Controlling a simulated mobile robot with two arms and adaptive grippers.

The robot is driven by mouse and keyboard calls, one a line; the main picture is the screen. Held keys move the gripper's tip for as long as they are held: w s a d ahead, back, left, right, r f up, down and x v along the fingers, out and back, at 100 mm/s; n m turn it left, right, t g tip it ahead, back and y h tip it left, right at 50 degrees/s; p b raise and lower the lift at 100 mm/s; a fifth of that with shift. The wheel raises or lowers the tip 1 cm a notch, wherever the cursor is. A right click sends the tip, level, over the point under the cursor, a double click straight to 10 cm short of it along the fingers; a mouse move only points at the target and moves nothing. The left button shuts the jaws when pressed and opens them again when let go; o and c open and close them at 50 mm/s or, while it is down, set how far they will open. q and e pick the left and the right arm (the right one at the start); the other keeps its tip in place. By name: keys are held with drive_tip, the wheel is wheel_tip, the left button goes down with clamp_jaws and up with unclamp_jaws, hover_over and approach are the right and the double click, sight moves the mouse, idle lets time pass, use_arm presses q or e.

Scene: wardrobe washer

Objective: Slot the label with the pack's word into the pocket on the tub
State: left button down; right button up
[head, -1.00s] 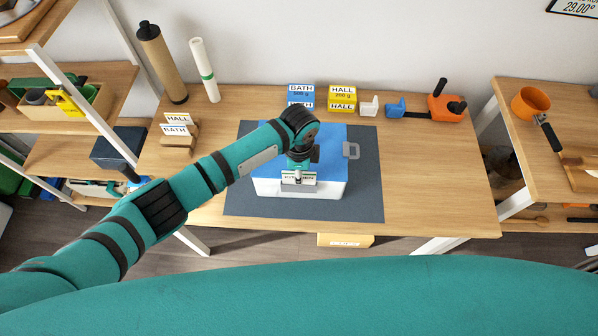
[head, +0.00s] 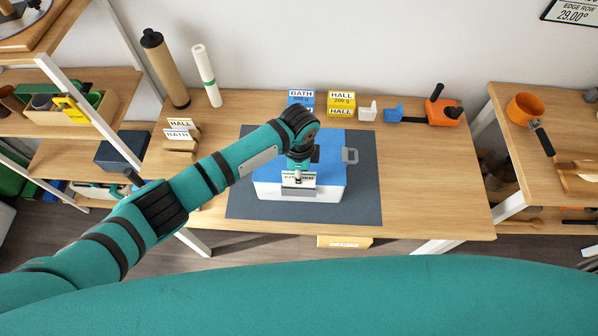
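The white tub (head: 335,208) with a blue lid (head: 331,150) stands on a dark mat (head: 362,190). A grey pocket (head: 299,191) is on its front face. My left gripper (head: 298,179) points down at that face, its narrow fingers closed on a white label (head: 309,180). The label is at the pocket's top; its word is partly covered and unreadable, and I cannot tell how deep it sits. A blue BATH pack (head: 301,97) and a yellow HALL pack (head: 341,103) stand behind. A wooden rack (head: 181,146) holds HALL and BATH labels. My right gripper is out of view.
A grey handle (head: 350,156) juts from the tub's right side. Two rolls (head: 165,68) stand at the back left. The table's right part is clear.

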sight(299, 186)
use_arm(q)
drive_tip(key=shift+p, duration=0.35)
idle(0.7)
drive_tip(key=shift+f+b, duration=1.65)
drive_tip(key=shift+f, duration=0.6)
drive_tip(key=c, duration=1.4)
unclamp_jaws()
drive_tip(key=shift+r, duration=0.25)
wheel_tip(299, 186, up, 12)
drive_tip(key=shift+f, duration=0.2)
